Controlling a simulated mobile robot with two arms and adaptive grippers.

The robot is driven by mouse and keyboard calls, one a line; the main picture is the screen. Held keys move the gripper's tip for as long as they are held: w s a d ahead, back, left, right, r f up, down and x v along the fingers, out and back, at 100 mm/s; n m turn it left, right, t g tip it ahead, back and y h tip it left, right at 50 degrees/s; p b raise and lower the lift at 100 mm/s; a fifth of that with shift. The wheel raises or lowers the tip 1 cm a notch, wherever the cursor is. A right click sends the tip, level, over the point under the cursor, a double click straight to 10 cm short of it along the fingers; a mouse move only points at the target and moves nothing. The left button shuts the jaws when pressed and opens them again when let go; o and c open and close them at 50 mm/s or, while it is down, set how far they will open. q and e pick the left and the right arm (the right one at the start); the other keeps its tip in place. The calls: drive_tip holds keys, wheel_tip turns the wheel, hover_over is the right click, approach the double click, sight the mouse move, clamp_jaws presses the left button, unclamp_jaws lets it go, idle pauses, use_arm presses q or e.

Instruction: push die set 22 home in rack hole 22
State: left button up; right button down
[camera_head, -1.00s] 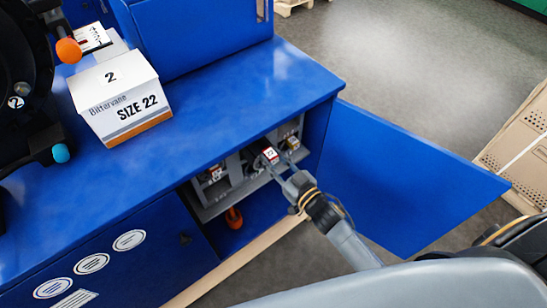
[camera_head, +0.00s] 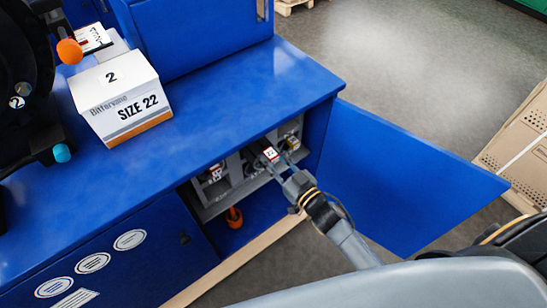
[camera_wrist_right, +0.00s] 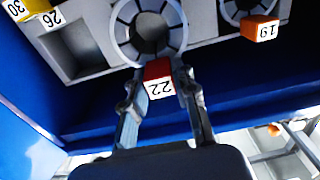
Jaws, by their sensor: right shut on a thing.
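Die set 22 (camera_head: 270,154) has a red top and a white label at the front of the rack inside the open cabinet. In the right wrist view its label (camera_wrist_right: 161,88) reads 22 upside down. My right gripper (camera_head: 278,163) is shut on it, one finger on each side. The grey rack (camera_wrist_right: 95,22) has a round, dark-centred ring (camera_wrist_right: 150,30) just beyond the die set. How deep the die set sits, and any number at its hole, cannot be told. My left gripper is not in view.
An orange block marked 19 (camera_wrist_right: 260,28) and yellow blocks marked 26 (camera_wrist_right: 45,20) and 30 (camera_wrist_right: 22,8) sit along the rack. The open blue door (camera_head: 410,175) stands right of my arm. A SIZE 22 box (camera_head: 120,98) stands on the blue top.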

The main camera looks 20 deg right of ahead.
sight(260, 144)
drive_tip(key=shift+w+a+r, duration=0.2)
drive_tip(key=shift+w+a, duration=0.05)
drive_tip(key=shift+w, duration=0.35)
drive_tip(key=shift+w+a+r, duration=0.15)
drive_tip(key=shift+w+a, duration=0.05)
drive_tip(key=shift+w, duration=0.35)
idle(0.4)
drive_tip(key=shift+b+x, duration=0.55)
drive_tip(key=shift+x, duration=1.6)
drive_tip(key=c, duration=1)
unclamp_jaws()
drive_tip(key=shift+s, duration=0.1)
drive_tip(key=shift+s+d+f, duration=0.1)
drive_tip(key=shift+s+f, duration=0.05)
drive_tip(key=shift+f, duration=0.45)
drive_tip(key=v, duration=0.8)
drive_tip(key=r+v, duration=0.1)
drive_tip(key=v, duration=0.2)
drive_tip(key=shift+s+d, duration=0.1)
drive_tip(key=shift+s, duration=0.3)
drive_tip(key=shift+f, duration=0.1)
